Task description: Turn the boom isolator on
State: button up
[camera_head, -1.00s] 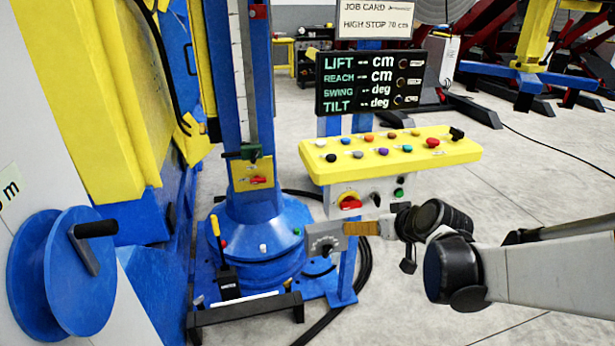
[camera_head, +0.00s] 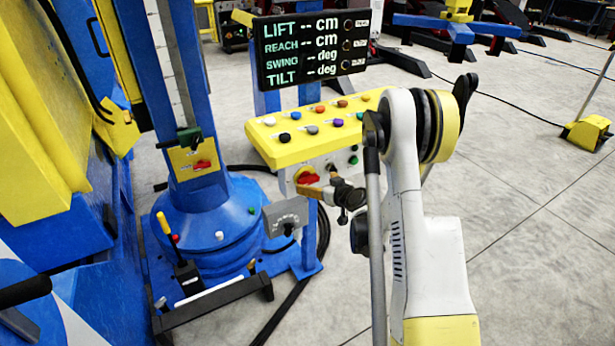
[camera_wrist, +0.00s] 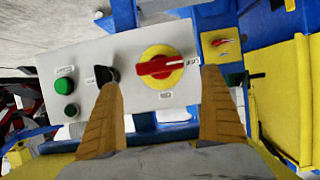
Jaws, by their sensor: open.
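A red rotary switch on a round yellow plate (camera_wrist: 160,67) is on the front of a grey control box (camera_wrist: 205,28), under the yellow console. In the wrist view its red handle lies nearly level. Small labels beside and below it are too small to read. The head view also shows the switch (camera_head: 307,176), partly covered from below by my fingers. My gripper (camera_head: 318,190) is in front of the box. In the wrist view, my gripper's two tan fingers (camera_wrist: 161,80) are apart and empty, one on each side of the switch. Contact cannot be told.
A black knob (camera_wrist: 106,75) and green buttons (camera_wrist: 64,86) are beside the switch. A smaller red switch (camera_head: 202,164) is on the blue column's yellow plate. The console top (camera_head: 275,150) holds several coloured knobs. A grey dial plate (camera_head: 287,219) stands below. Open floor lies right.

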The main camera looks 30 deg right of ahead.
aim_at(310, 181)
jog(key=b+x, duration=0.1)
jog(key=x, duration=0.3)
jog(key=shift+w+a+f+b, duration=0.1)
jog(key=shift+w+f+b, duration=0.2)
jog(key=shift+b, duration=0.1)
jog(key=shift+w+f, duration=0.1)
jog(key=shift+w, duration=0.5)
jog(key=c, duration=1.2)
